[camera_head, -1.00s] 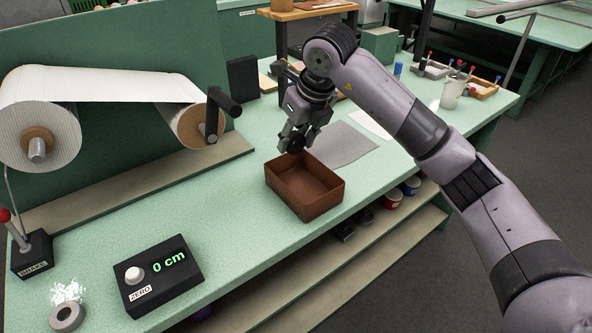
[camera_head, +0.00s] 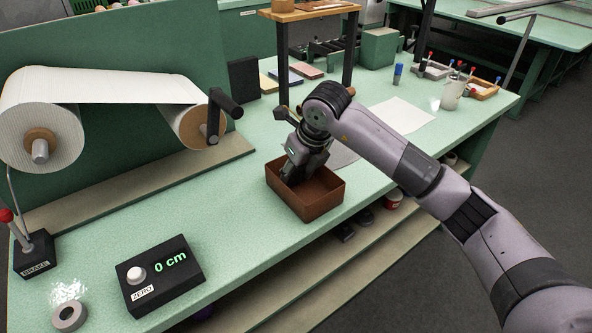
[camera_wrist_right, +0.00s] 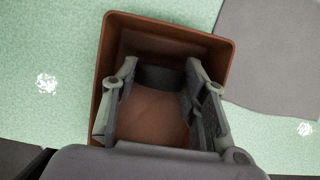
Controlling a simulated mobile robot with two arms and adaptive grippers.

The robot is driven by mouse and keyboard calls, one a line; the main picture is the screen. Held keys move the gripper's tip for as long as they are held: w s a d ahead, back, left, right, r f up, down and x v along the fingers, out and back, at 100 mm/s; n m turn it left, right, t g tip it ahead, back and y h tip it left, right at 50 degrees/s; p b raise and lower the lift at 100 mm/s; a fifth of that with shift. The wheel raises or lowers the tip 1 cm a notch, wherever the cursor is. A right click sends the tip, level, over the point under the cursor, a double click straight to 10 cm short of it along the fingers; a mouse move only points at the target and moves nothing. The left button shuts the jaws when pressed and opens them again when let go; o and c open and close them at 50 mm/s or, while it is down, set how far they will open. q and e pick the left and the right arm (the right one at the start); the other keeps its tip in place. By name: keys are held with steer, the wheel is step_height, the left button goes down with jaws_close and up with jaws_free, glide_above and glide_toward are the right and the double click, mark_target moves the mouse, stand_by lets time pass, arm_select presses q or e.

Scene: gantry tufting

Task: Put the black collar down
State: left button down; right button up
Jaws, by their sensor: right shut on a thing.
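My right gripper (camera_head: 291,177) points down into an open brown box (camera_head: 323,206) on the green bench. In the right wrist view its two fingers (camera_wrist_right: 161,80) are inside the walls of the box (camera_wrist_right: 222,52). The black collar (camera_wrist_right: 158,77) shows as a dark curved band between the fingertips, and the gripper is shut on it. The box floor shows below and around it; I cannot tell whether the collar touches the floor. In the head view the collar is hidden by the gripper and box. My left gripper is not in view.
A grey sheet (camera_head: 345,155) lies behind the box, partly hidden by my arm. A white sheet (camera_head: 402,115) lies further right. A black "0 cm" counter (camera_head: 160,275) and a paper roll (camera_head: 40,118) stand to the left.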

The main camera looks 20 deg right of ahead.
steer(key=o, duration=0.9)
steer(key=shift+f, duration=0.1)
steer(key=shift+r, duration=0.25)
steer(key=v, duration=1.2)
steer(key=shift+w, duration=0.1)
